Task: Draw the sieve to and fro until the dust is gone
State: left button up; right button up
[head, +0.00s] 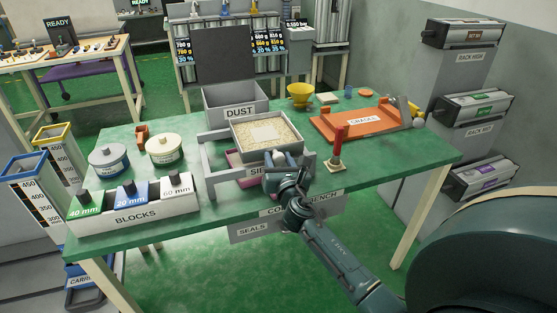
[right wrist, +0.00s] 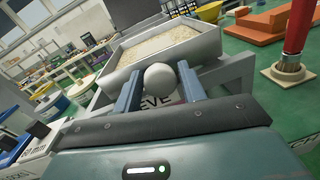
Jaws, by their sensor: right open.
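The sieve (head: 266,135) is a grey square tray of pale grains with a lighter patch in the middle. It sits on a grey frame (head: 207,170) labelled with a partly hidden SIEVE sign. My right gripper (head: 284,160) is at the sieve's front side. In the right wrist view its two blue fingers (right wrist: 160,92) stand apart on either side of a round pale knob (right wrist: 160,79) at the sieve's front. The sieve also shows there (right wrist: 165,45). A pinkish-red thing (head: 240,174) shows under the sieve, partly hidden. My left gripper is not in view.
A grey DUST box (head: 238,112) stands behind the sieve. A red-handled brush (head: 338,150) stands to the right, with an orange CRACKS tray (head: 362,122) beyond. Blocks (head: 135,205) and two round tins (head: 108,160) are on the left. A yellow funnel (head: 300,94) stands behind.

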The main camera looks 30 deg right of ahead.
jog(key=shift+w, duration=0.15)
grip_shut()
dwell(0.4)
